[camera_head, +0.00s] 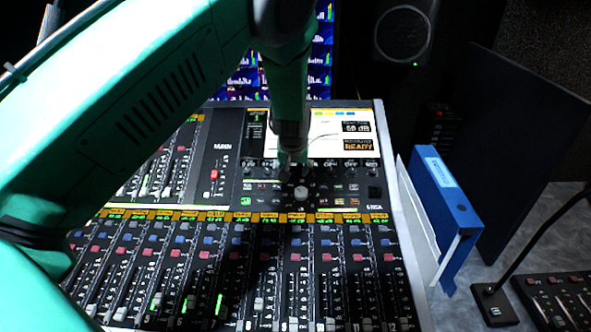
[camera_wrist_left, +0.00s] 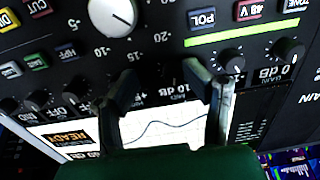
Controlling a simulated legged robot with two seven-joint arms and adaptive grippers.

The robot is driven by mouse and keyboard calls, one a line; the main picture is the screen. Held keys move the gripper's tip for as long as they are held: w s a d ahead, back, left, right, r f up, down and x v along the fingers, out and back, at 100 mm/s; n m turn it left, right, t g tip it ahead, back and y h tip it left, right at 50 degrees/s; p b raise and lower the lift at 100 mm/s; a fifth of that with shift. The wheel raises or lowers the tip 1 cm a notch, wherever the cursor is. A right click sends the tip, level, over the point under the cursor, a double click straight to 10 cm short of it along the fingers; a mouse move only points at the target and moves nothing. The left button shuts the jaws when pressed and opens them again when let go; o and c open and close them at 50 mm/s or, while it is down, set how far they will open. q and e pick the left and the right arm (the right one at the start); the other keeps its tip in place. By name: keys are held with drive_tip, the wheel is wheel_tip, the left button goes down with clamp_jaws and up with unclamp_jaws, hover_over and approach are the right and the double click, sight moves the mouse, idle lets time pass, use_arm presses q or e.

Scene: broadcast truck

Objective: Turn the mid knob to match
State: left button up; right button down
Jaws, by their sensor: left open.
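My left gripper (camera_head: 290,162) is over the row of small knobs below the console's screen (camera_head: 328,128). In the left wrist view the gripper (camera_wrist_left: 166,80) is open, its two dark fingers spread over the panel with nothing visibly held. Dark small knobs (camera_wrist_left: 231,61) show on both sides of the fingers. My right gripper is not in view.
A large pale knob (camera_wrist_left: 112,14) is close to the fingers; it also shows in the head view (camera_head: 301,193). Faders and buttons fill the mixing console (camera_head: 392,225). A blue binder (camera_head: 444,205) stands right of it. A speaker (camera_head: 403,33) is at the back.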

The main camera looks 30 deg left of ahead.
use_arm(q)
drive_tip(key=shift+a, duration=0.25)
drive_tip(key=c, duration=0.5)
drive_tip(key=shift+s+a+f, duration=0.1)
drive_tip(key=shift+a, duration=0.4)
clamp_jaws()
drive_tip(key=shift+s+a, duration=0.15)
drive_tip(key=shift+a, duration=0.2)
drive_tip(key=shift+d, duration=0.65)
drive_tip(key=shift+a+m, duration=0.35)
drive_tip(key=shift+m, duration=0.05)
drive_tip(key=m+p, duration=0.1)
drive_tip(key=m, duration=0.2)
drive_tip(key=shift+d+p, duration=0.25)
drive_tip(key=shift+p, duration=0.15)
drive_tip(key=m+p, duration=0.1)
drive_tip(key=m, duration=0.2)
drive_tip(key=shift+m, duration=0.3)
drive_tip(key=m+p, duration=0.1)
drive_tip(key=m, duration=0.3)
drive_tip(key=shift+d, duration=0.1)
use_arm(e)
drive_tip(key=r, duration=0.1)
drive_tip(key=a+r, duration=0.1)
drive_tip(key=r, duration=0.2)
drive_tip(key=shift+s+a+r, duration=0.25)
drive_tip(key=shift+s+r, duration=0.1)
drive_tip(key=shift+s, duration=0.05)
